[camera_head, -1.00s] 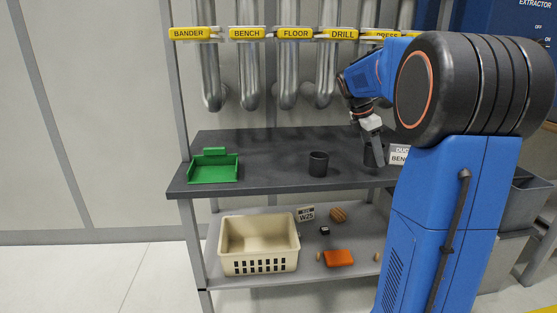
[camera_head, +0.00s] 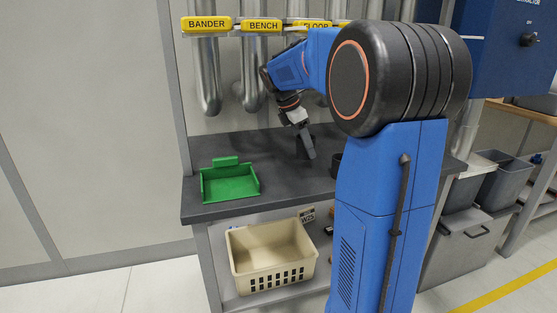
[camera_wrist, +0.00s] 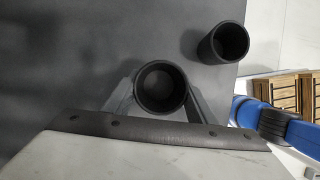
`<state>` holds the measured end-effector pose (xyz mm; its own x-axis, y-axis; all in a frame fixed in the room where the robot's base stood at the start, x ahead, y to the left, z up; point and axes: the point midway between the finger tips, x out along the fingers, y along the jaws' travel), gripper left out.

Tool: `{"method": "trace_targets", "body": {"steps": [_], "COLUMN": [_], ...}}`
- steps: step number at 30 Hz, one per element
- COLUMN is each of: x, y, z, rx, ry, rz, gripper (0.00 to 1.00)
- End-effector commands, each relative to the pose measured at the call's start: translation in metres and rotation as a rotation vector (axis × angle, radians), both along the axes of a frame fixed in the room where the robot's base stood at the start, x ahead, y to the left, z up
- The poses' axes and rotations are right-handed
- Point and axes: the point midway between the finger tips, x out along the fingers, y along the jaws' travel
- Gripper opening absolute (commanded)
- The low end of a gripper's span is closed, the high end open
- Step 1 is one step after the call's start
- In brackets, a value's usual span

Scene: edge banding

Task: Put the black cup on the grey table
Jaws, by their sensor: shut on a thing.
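My gripper (camera_head: 307,150) is shut on a black cup (camera_wrist: 160,87), which sits between the two fingers in the wrist view with its open mouth toward the camera. In the head view the gripper hangs over the dark grey table (camera_head: 270,150), and the held cup is hard to make out. Whether the held cup touches the table cannot be told. A second dark cup (camera_head: 336,166) stands on the table right of my gripper, partly hidden by my arm. This second cup also shows in the wrist view (camera_wrist: 229,43), upright and apart from the held one.
A green open tray (camera_head: 228,184) lies on the table's left part. Pipes rise behind the table. Grey bins (camera_head: 465,245) stand at right. The table between tray and gripper is clear.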

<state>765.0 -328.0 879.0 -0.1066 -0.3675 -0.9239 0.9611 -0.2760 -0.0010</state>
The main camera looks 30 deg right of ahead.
Motion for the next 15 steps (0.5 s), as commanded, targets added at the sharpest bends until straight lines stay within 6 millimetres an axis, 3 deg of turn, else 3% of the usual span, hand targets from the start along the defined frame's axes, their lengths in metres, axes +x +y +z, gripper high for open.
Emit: {"method": "trace_targets", "body": {"steps": [9,15], "x": [0.020,0.028], "y": [0.066,0.095], "z": [0.000,0.000], "rx": [0.000,0.000], "ry": [-0.001,0.000], "rz": [0.004,0.002], "gripper": [0.29,0.29]}}
